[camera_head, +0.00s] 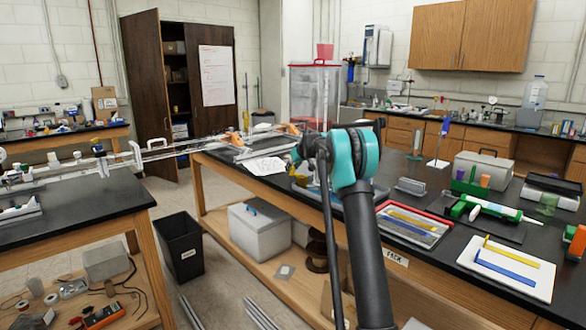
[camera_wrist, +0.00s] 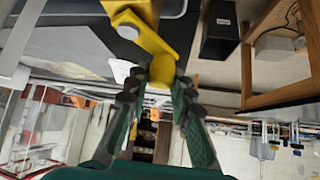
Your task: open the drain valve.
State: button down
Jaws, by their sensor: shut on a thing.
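The drain valve shows in the wrist view as a yellow block (camera_wrist: 130,12) with a white cap and a yellow lever (camera_wrist: 148,36) slanting down from it. The lever ends in a rounded yellow knob (camera_wrist: 161,70). My gripper (camera_wrist: 161,84), with green and dark fingers, is shut on this knob, one finger on each side. The fingertips hide part of the knob.
A black bench (camera_head: 440,195) holds a red-rimmed tray (camera_head: 436,248), a white board (camera_head: 520,284) and a grey case (camera_head: 482,172). A clear tank with a red lid (camera_head: 315,64) stands behind my arm. A black bin (camera_head: 180,248) stands on the floor between the benches.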

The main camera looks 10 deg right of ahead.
jog(key=n+y, duration=0.1)
jog(key=s+n+g+y, duration=0.1)
jog(key=shift+a+n, duration=0.15)
jog(key=shift+n, duration=0.25)
jog(key=shift+s+n+g+y, duration=0.5)
jog(key=shift+n+g, duration=0.1)
jog(key=shift+n, duration=0.4)
jog(key=shift+s+n+g+y, duration=0.5)
jog(key=shift+n+g, duration=0.1)
jog(key=shift+n, duration=0.4)
jog(key=c, duration=1.3)
grip_release()
notch_tip(320, 180, up, 10)
